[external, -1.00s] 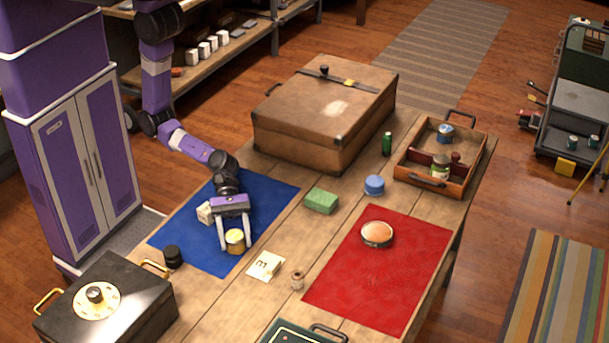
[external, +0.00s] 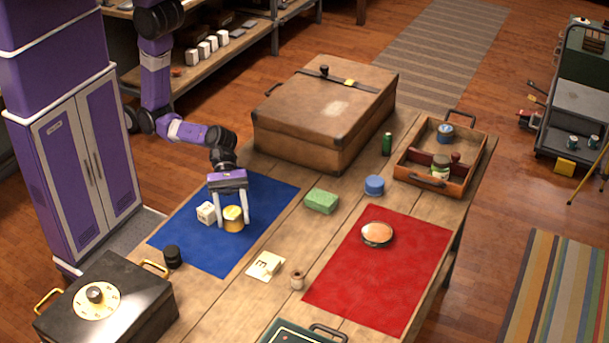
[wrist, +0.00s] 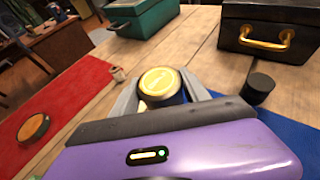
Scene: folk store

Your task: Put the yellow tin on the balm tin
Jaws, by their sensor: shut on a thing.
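The yellow tin (external: 233,214) is between the fingers of my gripper (external: 232,222), which is shut on it over the blue mat. It appears raised a little off the mat. In the wrist view, the round yellow lid of the tin (wrist: 160,82) faces the camera between the two grey fingers (wrist: 162,95). A low round tin with an orange-brown top, which looks like the balm tin (external: 377,233), lies on the red mat, well to the right of my gripper. It also shows at the left of the wrist view (wrist: 33,128). Its top is bare.
A white block (external: 206,212) stands close beside my gripper on the blue mat (external: 265,195), with a black jar (external: 172,256) at its near edge. A card (external: 266,265), a spool (external: 297,280), a green sponge (external: 321,201) and a blue tin (external: 374,185) lie between or near the mats.

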